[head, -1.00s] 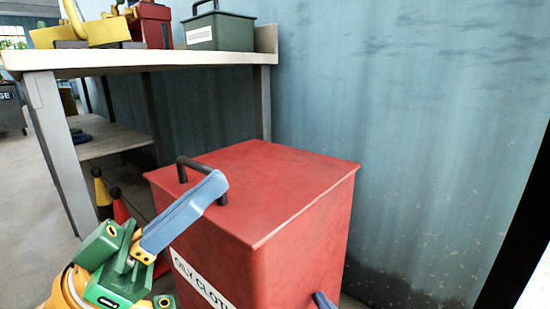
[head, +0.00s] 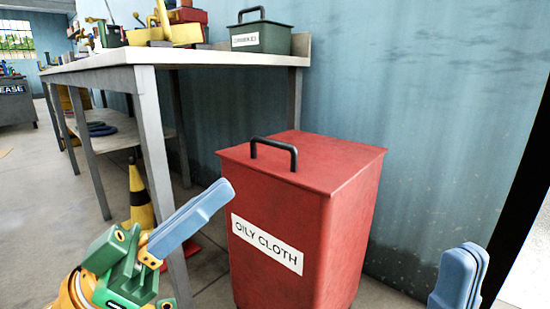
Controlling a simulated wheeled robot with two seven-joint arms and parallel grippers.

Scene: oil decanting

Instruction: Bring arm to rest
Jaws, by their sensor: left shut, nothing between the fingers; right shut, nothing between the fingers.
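My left gripper (head: 222,190) comes in from the lower left, with green and yellow parts and blue fingers closed together. It appears in front of the left side of a red bin, and nothing shows between its fingers. My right gripper (head: 472,252) shows at the lower right as blue fingers pressed together, empty. The rest of my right arm is out of the frame. The red bin (head: 340,225) has a black handle on its closed lid and a label reading "OILY CLOTH". It stands on the floor between the two grippers.
A workbench (head: 110,58) with grey legs stands at the left. It bears a green box (head: 262,38) and red and yellow items. A yellow-and-black cone (head: 139,195) stands by the bench leg. A blue wall (head: 440,90) closes off the back.

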